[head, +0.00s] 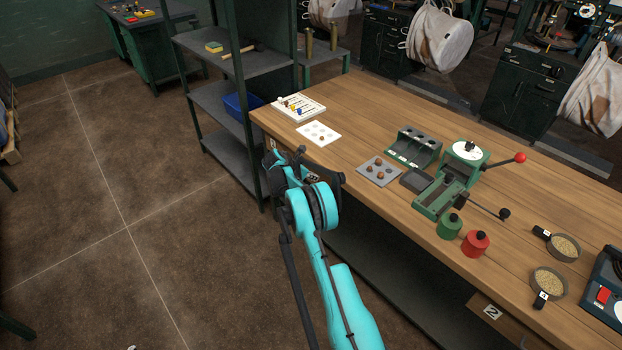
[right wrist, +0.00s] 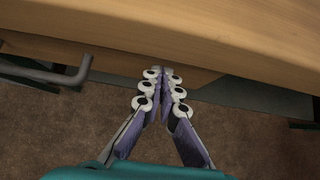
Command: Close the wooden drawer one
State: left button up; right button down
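The wooden workbench (head: 375,120) runs from the middle to the right in the head view. My right gripper (head: 282,160) is at its near edge, toward the left end, and partly hides the drawer area there. A small white label (head: 313,177) shows beside my wrist; its number is not clear. In the right wrist view the fingers of my right gripper (right wrist: 162,74) are together, with nothing visible between them. Their tips are at a wooden front (right wrist: 110,55) under the bench top; I cannot tell whether they touch. A dark bar handle (right wrist: 60,75) is to their left.
A drawer labelled 2 (head: 492,312) is at the lower right. A green press (head: 450,185), a red canister (head: 474,243) and a green canister (head: 450,226) stand on the bench. A metal shelf (head: 225,100) stands at the bench's left end. The floor (head: 110,200) at left is clear.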

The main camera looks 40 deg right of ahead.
jog(key=a+f+p+v, duration=0.2)
jog(key=p+v, duration=0.2)
jog(key=v, duration=0.8)
jog(key=shift+a+r, duration=0.25)
